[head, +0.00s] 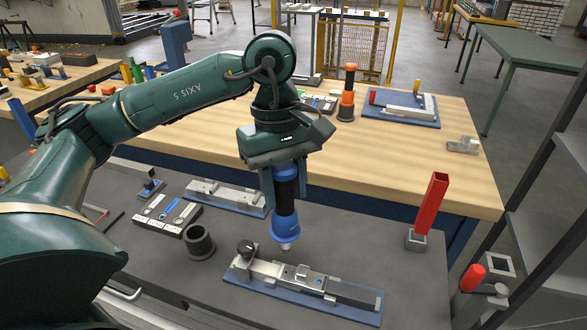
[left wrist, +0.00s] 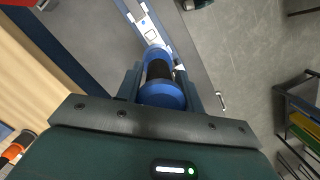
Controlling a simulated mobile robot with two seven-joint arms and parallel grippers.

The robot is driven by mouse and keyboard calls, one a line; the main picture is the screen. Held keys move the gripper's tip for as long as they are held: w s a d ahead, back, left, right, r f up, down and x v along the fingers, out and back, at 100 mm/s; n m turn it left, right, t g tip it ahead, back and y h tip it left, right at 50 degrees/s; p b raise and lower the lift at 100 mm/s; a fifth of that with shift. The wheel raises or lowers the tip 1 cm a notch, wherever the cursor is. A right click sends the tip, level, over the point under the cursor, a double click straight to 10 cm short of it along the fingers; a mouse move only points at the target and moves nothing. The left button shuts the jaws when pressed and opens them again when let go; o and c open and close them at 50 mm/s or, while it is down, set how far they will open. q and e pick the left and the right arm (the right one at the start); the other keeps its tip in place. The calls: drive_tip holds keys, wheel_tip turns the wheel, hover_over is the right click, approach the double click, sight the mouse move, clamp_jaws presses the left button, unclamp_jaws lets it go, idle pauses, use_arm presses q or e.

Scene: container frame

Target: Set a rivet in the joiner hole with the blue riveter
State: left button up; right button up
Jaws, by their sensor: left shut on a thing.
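My left gripper (head: 284,196) is shut on the blue riveter (head: 286,222), a blue and black cylinder with a pale nose. It points nose-down and its tip is apart from the work below. In the left wrist view the riveter (left wrist: 162,94) sits between both fingers (left wrist: 160,88). Below it, a grey metal joint piece (head: 262,268) with a black knob lies on a blue base plate (head: 240,277). A small block and a blue spot show on its middle; I cannot make out the joiner hole. My right gripper is not in view.
A dark round holder (head: 199,242) stands left of the work, near a tray of small parts (head: 167,214). A second fixture (head: 226,197) lies behind. A red upright post (head: 430,205) stands at right. Grey bench space is clear between them.

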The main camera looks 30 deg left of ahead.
sight(285, 216)
use_arm(q)
drive_tip(key=shift+s+f+b, duration=0.25)
drive_tip(key=shift+f+b, duration=0.1)
drive_tip(key=shift+f, duration=0.3)
wheel_tip(285, 216, down, 4)
drive_tip(key=b, duration=0.2)
drive_tip(key=shift+b, duration=0.3)
drive_tip(key=shift+w+d+f+b, duration=0.1)
drive_tip(key=shift+f+b, duration=0.4)
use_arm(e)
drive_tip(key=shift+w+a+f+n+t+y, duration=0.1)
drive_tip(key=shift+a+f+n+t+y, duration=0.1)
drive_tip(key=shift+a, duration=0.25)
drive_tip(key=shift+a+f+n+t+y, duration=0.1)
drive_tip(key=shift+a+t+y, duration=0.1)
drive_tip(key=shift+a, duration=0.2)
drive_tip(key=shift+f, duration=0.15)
use_arm(q)
drive_tip(key=shift+b, duration=0.3)
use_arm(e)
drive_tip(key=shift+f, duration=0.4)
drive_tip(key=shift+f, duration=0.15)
